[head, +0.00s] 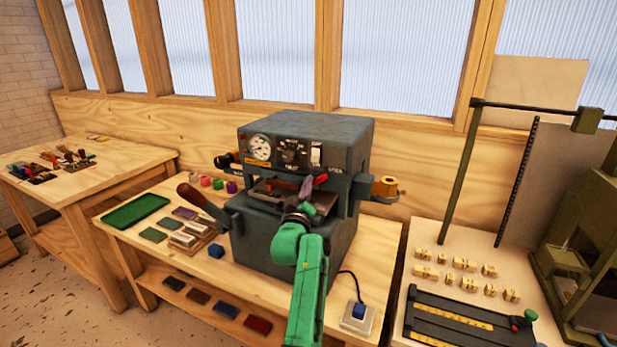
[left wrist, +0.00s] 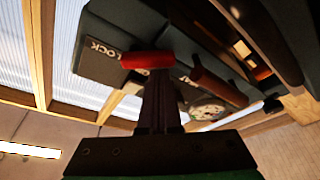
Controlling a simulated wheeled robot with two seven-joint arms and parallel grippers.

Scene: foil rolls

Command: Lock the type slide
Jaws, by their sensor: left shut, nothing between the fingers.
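The type slide sits in the opening of the dark grey press (head: 285,240); my gripper and arm hide much of it. A small red lever handle (head: 320,180) shows at the right of the opening. In the left wrist view the red handle (left wrist: 146,60) lies across the fingertips, beside a dark plate with the label "LOCK" (left wrist: 104,48). My left gripper (head: 306,189) is shut with nothing held, its fingertips close to the red handle. I cannot tell whether they touch it. The fingers also show in the left wrist view (left wrist: 160,82). My right gripper is not in view.
A brown-handled lever (head: 202,203) sticks out at the press's left. Foil rolls (head: 205,182) stand behind it, and a gold roll (head: 385,188) is at the right. A green tray (head: 135,211) lies on the bench. Brass type pieces (head: 464,263) lie on the right table.

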